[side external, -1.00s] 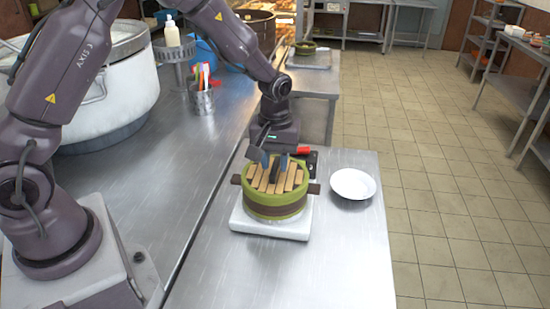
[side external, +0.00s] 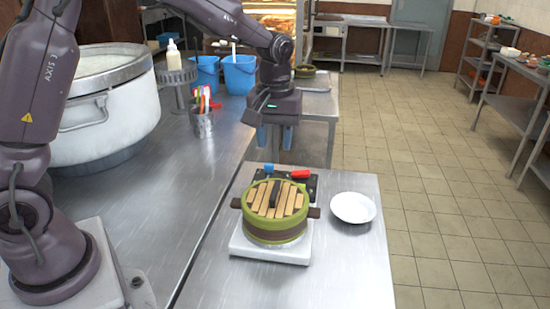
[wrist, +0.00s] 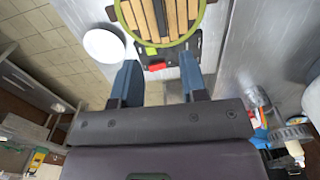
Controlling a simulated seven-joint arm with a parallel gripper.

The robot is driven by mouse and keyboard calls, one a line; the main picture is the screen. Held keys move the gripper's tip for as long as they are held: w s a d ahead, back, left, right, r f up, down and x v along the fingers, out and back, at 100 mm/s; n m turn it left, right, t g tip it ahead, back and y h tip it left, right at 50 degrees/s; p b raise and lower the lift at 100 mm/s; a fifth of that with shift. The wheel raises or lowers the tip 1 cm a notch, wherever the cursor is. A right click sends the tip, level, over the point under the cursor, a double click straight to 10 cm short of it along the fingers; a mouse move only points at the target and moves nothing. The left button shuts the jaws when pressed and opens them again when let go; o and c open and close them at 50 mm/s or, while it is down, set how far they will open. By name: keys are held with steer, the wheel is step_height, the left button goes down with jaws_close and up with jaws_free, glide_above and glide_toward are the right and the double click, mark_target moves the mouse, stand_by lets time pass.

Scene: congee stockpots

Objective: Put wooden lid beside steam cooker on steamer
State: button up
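The wooden lid (side external: 290,203), with pale slats and a dark handle, lies on the round steamer (side external: 274,228), inside its green rim. The steamer has a brown band and two side handles, and it stands on a white base. My gripper (side external: 275,139) is open and empty, raised above and behind the steamer, clear of the lid. In the wrist view my gripper's fingers (wrist: 158,70) are wide apart with nothing between them. The lid slats (wrist: 158,15) and green rim (wrist: 187,38) show beyond the fingertips, cut off by the top edge.
A white bowl (side external: 353,208) stands right of the steamer. A black object with red and blue parts (side external: 302,175) lies just behind it. A metal cup of utensils (side external: 202,122), a large pot (side external: 105,120) and two blue buckets are at the left. The front of the steel table is clear.

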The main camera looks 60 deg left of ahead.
steer(key=s+d+r+m+t, duration=0.1)
steer(key=s+r+m+t, duration=0.25)
steer(key=s+r, duration=0.7)
steer(key=s+m+t, duration=0.2)
steer(key=s+m, duration=0.3)
steer(key=s, duration=0.6)
steer(key=shift+s+d, duration=0.15)
steer(key=shift+d, duration=0.25)
